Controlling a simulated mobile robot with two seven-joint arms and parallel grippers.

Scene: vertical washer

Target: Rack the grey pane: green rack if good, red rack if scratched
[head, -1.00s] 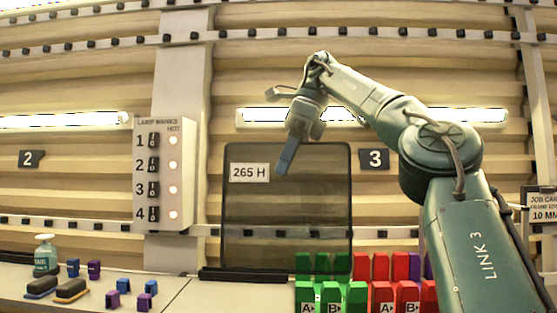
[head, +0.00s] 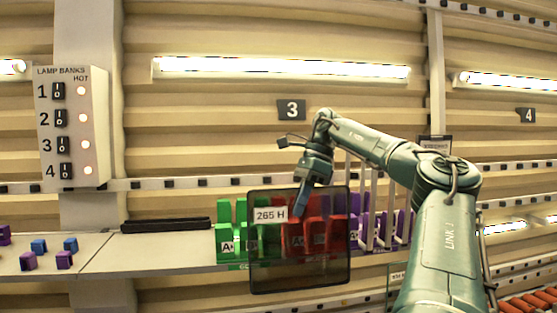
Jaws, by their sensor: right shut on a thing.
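The grey pane (head: 300,275) is a dark see-through sheet with rounded corners and a label reading 265 H. My right gripper (head: 301,208) is shut on its upper part, and the pane hangs upright in front of the racks. The green rack (head: 228,243) shows left of the pane, partly behind it. The red rack (head: 318,236) is seen through the pane. I cannot make out any scratch on the pane at this size. My left gripper is not in view.
A purple rack (head: 400,226) stands right of the red one, with pale upright posts nearby. A dark strip (head: 165,225) lies on the bench left of the green rack. Small blue and purple blocks (head: 64,260) sit farther left. A lamp switch panel (head: 74,128) is on the wall.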

